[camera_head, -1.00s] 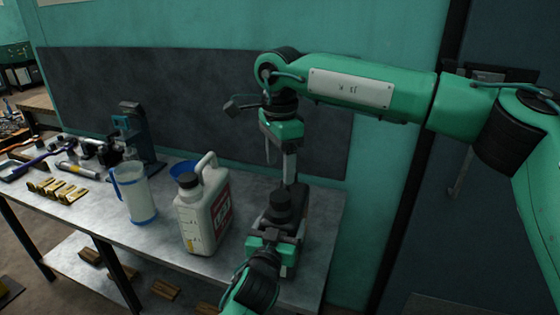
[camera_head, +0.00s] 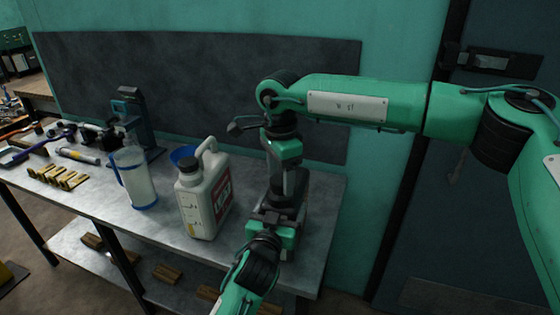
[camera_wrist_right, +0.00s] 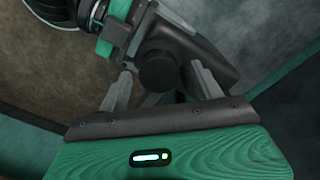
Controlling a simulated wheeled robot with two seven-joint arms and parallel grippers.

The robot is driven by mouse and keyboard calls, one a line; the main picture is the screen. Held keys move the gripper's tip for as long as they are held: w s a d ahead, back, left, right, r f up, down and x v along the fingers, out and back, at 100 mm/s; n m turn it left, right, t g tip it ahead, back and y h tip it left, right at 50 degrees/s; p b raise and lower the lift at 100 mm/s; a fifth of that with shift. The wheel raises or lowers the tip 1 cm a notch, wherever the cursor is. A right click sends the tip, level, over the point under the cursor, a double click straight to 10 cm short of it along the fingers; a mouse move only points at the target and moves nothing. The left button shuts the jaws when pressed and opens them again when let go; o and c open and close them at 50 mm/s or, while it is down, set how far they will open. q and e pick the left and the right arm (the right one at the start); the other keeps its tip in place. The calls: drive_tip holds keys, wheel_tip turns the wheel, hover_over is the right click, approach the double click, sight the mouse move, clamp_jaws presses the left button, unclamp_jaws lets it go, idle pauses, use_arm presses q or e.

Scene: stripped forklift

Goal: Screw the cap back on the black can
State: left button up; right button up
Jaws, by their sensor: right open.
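The black can (camera_head: 291,222) stands on the metal bench at its right end, partly hidden by my arms. A round black cap (camera_wrist_right: 158,70) sits at its top in the right wrist view; I cannot tell whether it is threaded on. My right gripper (camera_head: 287,190) points down from above at the can's top. In the right wrist view its two fingers (camera_wrist_right: 162,88) are apart, one on each side of the cap, with gaps. My left gripper (camera_head: 265,222) is at the can's near side; its fingertips are hidden. It also shows in the right wrist view (camera_wrist_right: 118,38).
A dark panel (camera_head: 220,90) backs the bench (camera_head: 90,204).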

drive_tip(key=shift+f, duration=0.25)
drive_tip(key=c, duration=1)
drive_tip(key=shift+c, duration=0.2)
drive_tip(key=o, duration=1.1)
drive_tip(key=shift+o, duration=0.2)
drive_tip(key=shift+r, duration=0.1)
